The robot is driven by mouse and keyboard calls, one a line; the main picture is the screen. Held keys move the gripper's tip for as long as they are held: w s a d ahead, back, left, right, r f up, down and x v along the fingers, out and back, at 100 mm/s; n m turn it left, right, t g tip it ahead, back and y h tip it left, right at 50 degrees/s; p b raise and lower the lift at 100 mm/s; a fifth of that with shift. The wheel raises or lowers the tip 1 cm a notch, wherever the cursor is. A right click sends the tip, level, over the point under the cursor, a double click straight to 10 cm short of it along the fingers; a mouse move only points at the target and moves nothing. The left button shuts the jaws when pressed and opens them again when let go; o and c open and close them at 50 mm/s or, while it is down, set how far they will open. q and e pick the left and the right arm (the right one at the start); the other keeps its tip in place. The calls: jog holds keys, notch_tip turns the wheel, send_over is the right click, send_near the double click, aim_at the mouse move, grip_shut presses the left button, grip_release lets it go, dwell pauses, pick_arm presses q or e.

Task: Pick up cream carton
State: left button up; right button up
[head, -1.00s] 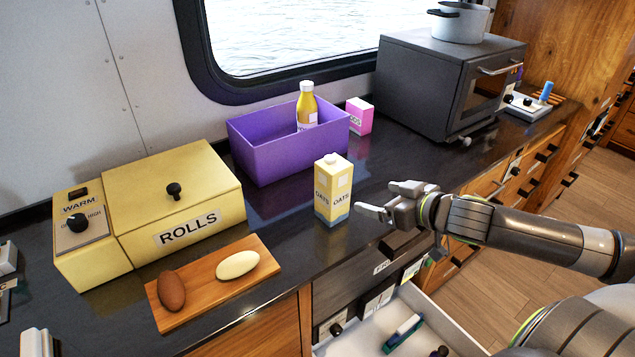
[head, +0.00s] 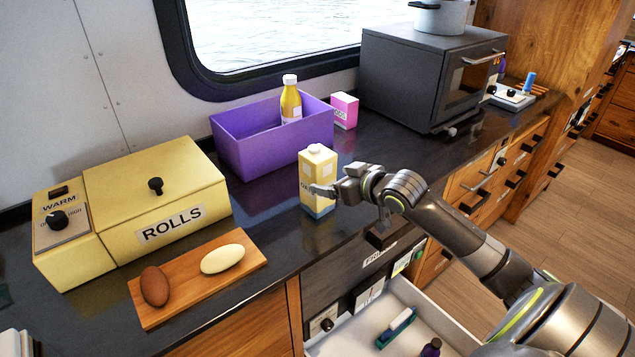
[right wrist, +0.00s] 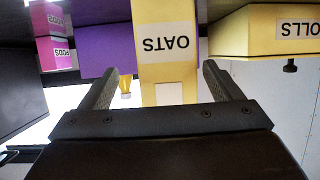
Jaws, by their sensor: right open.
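A cream-yellow carton (head: 316,165) labelled OATS, with a blue base band, stands upright on the dark counter in the head view. It also shows in the right wrist view (right wrist: 167,60), upside down, between my two fingers. My right gripper (head: 336,181) is open at the carton's right side, and its near finger covers part of the carton's front. In the right wrist view the open fingers (right wrist: 162,82) show a gap on both sides of the carton. Whether the carton is fully between the fingertips is hard to tell. My left gripper is not in view.
A purple bin (head: 270,145) holding a yellow bottle (head: 291,105) stands behind the carton. A pink box (head: 344,110) and a dark oven (head: 410,80) are further right. A ROLLS warmer (head: 150,200) and a wooden board (head: 190,297) are left. An open drawer (head: 440,318) juts out below.

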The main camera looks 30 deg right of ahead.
jog(key=shift+w+a+f, duration=0.1)
jog(key=shift+w+a, duration=0.1)
jog(key=shift+w, duration=0.25)
jog(key=shift+w+a+f, duration=0.1)
jog(key=shift+w+a, duration=0.05)
jog(key=shift+w, duration=0.25)
jog(key=shift+p+x, duration=0.65)
jog(key=shift+x, duration=1.4)
jog(key=shift+a, duration=0.2)
jog(key=shift+c, duration=0.3)
jog(key=c, duration=1.4)
jog(key=shift+r, duration=0.15)
jog(key=shift+c, duration=1)
